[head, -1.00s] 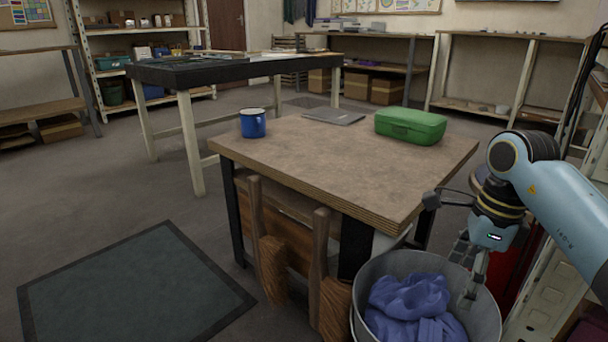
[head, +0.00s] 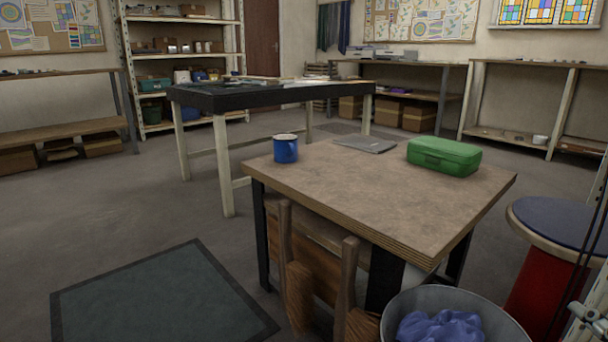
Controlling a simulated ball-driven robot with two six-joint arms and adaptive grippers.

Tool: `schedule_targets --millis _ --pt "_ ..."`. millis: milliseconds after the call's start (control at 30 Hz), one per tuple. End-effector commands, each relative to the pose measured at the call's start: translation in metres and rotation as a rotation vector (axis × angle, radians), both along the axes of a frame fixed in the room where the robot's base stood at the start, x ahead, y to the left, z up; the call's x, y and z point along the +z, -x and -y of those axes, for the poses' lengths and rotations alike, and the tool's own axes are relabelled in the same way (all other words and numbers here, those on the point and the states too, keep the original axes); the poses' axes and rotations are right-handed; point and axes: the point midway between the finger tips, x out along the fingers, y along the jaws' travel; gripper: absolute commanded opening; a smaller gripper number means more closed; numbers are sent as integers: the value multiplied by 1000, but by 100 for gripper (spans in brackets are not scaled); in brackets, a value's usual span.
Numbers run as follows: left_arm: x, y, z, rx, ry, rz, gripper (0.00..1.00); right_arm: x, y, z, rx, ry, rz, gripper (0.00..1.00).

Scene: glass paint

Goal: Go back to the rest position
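The bin's lower part is cut off by the frame edge. A blue mug (head: 286,149) stands upright on the left back corner of the near wooden table (head: 385,195). A closed green case (head: 444,156) and a flat grey item (head: 366,144) lie on the same table.
A wooden chair (head: 346,285) stands against the table's front. A round stool with a blue seat (head: 560,222) is at the right. A dark-topped workbench (head: 230,101) stands behind. A dark mat (head: 165,290) lies on the open floor at the left.

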Motion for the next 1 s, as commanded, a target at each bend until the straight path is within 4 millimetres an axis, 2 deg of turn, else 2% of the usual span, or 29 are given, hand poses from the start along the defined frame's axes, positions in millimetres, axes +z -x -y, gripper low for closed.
schedule_targets --millis 100,200,400,500,767,933,1000 --pt "0 0 0 0 0 0 0 -36 33 5 -192 -267 -216 83" --pt "0 0 0 0 0 0 0 -57 57 -3 -301 -433 -368 83" --pt "0 0 0 0 0 0 0 -86 107 -29 -459 -657 -651 83" --pt "0 0 0 0 0 0 0 -96 133 -33 -562 -710 -767 83" --pt "-41 7 -12 19 -17 -33 0 -137 137 -20 -585 -688 -774 83" --pt "-73 25 -23 33 -28 -68 0 -169 154 -10 -614 -672 -798 83" --pt "-87 39 -28 40 -34 -89 0 -183 168 -4 -630 -663 -812 83"
